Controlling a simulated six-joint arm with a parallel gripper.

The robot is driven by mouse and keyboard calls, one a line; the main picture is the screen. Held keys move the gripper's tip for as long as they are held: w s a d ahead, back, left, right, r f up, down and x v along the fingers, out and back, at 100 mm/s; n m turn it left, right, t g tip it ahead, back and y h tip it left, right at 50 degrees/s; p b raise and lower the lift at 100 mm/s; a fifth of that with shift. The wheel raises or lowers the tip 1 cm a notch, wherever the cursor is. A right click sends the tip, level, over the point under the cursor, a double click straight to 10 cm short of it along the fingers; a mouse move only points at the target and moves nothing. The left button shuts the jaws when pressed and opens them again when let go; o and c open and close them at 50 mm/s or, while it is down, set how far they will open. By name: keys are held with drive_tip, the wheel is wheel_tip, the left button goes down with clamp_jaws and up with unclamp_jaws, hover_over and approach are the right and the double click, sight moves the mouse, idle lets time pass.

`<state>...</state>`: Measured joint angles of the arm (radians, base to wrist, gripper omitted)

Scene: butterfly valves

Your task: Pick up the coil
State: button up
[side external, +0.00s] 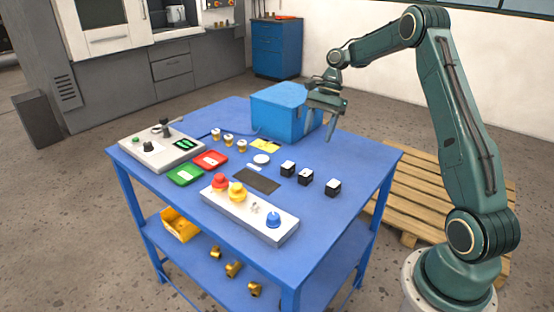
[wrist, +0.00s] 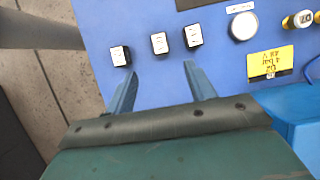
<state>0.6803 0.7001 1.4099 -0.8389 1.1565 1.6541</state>
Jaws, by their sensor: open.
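Three small black blocks with white marked tops, which look like the coils, stand in a row on the blue table. In the side view they are the left block (side external: 288,168), the middle block (side external: 305,177) and the right block (side external: 333,187). In the wrist view they show as a left block (wrist: 120,56), a middle block (wrist: 159,43) and a right block (wrist: 193,37), just beyond the fingertips. My gripper (wrist: 162,70) is open and empty. In the side view my gripper (side external: 328,128) is above the table's back right part, beside the blue box.
A blue box (side external: 284,108) stands at the table's back, close to my gripper. A white button panel (side external: 249,214) lies in front, a grey control box (side external: 160,147) at left. A white disc (side external: 261,159) and yellow note (side external: 265,145) lie mid-table. The table's right corner is clear.

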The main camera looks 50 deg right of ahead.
approach(306, 172)
drive_tip(key=shift+x, duration=2.5)
drive_tip(key=shift+x, duration=2.55)
drive_tip(key=c, duration=1.1)
drive_tip(key=shift+r, duration=0.2)
wheel_tip(306, 172, up, 20)
drive_tip(key=shift+f, duration=0.2)
